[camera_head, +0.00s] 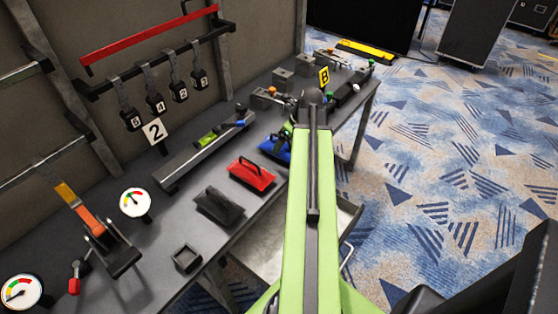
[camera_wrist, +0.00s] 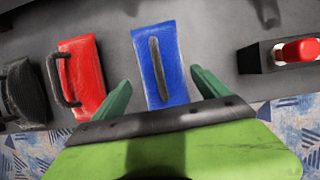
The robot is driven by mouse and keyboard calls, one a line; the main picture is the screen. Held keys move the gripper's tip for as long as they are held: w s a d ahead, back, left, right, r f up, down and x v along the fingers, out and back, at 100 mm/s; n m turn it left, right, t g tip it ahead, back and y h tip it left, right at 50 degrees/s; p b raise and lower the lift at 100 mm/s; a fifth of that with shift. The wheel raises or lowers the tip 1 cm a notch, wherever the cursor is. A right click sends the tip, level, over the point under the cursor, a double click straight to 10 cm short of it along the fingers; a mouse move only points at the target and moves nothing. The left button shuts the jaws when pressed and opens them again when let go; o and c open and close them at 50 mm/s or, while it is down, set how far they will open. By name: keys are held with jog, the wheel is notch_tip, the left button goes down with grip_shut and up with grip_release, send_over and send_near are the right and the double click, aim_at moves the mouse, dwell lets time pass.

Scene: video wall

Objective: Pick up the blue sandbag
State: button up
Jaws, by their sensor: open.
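The blue sandbag (camera_wrist: 172,55) lies on the dark grey workbench in the wrist view, with a dark strap handle running along its top. In the head view only a bit of the blue sandbag (camera_head: 276,149) shows, as my green arm and gripper cover the rest. My gripper (camera_wrist: 162,90) is open and empty. Its two green fingers stand apart, one at each side of the bag's near end, with the bag between them in the picture. I cannot tell how high the fingers are above the bench.
A red sandbag (camera_head: 251,175) and a black sandbag (camera_head: 218,206) lie to the left of the blue one along the bench edge. In the wrist view, a dark block with a red knob (camera_wrist: 300,50) stands to the right. An open drawer (camera_head: 350,214) juts out below the bench.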

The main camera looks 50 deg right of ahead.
aim_at(267, 145)
jog(key=shift+f, duration=0.15)
jog(key=b+x, duration=0.4)
jog(key=x, duration=0.1)
jog(key=shift+w+d+f+b, duration=0.1)
jog(key=shift+d+f+b, duration=0.05)
jog(key=shift+b, duration=0.2)
grip_shut()
